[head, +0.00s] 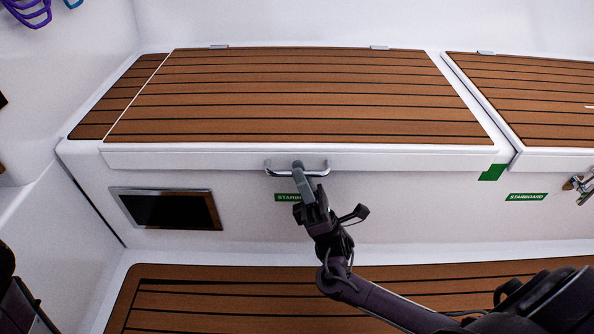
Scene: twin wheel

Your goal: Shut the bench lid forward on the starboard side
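The bench lid (300,100), brown slats with dark seams in a white frame, lies flat on the white bench, with no clear gap along its front edge. A metal bar handle (317,173) is on its front face, above a green label (287,197) partly hidden by my gripper and reading "STARB...". My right gripper (298,170) is at the middle of this handle, its grey fingertip overlapping the bar. The fingers line up in this view, so I cannot tell whether they are closed on the bar. My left gripper is not in view.
A second slatted lid (540,95) lies to the right, with a "STARBOARD" label (527,197) and a metal latch (578,184). A dark recessed panel (168,210) is in the bench front. The slatted floor (200,300) in front is clear at left.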

